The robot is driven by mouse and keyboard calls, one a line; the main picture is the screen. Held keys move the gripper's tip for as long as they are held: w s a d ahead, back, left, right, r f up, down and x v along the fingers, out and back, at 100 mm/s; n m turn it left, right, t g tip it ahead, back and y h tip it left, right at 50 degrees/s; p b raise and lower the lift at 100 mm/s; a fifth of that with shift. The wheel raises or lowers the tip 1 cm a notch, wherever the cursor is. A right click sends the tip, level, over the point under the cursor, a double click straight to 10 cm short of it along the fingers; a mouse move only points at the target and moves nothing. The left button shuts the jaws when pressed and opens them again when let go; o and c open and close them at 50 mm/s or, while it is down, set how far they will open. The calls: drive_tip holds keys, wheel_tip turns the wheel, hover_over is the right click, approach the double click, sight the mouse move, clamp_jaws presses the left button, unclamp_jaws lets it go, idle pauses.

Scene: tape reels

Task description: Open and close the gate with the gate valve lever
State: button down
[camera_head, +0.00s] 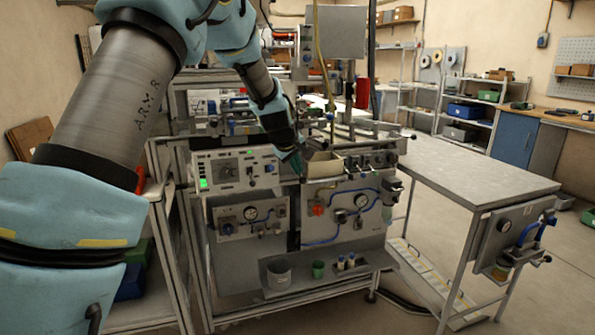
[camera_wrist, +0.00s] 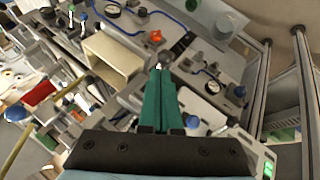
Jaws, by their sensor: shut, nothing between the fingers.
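My gripper (camera_head: 295,160) is above the front of the machine bench, pointing down. In the wrist view its two green fingers (camera_wrist: 160,75) are shut together and empty. Their tips are close to a small round metal knob (camera_wrist: 165,56) in the picture; I cannot tell whether they touch it. I cannot tell which part is the gate valve lever. A panel with a red knob (camera_head: 318,210), a gauge (camera_head: 361,200) and blue tubing is just below the gripper. The red knob also shows in the wrist view (camera_wrist: 156,37).
An open cream box (camera_head: 325,167) stands beside the gripper. A control box with green lights (camera_head: 235,170) is to its left. A shelf with small cups (camera_head: 318,269) juts out below. A grey table (camera_head: 470,168) with a valve panel (camera_head: 510,240) stands to the right.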

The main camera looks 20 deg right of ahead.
drive_tip(key=shift+r, duration=0.3)
drive_tip(key=shift+r+p, duration=0.6)
drive_tip(key=shift+r, duration=0.1)
drive_tip(key=s+a+f+b+v, duration=0.1)
drive_tip(key=v, duration=1.2)
drive_tip(key=shift+s+a+f, duration=0.2)
drive_tip(key=shift+s+f, duration=0.15)
drive_tip(key=shift+f, duration=0.05)
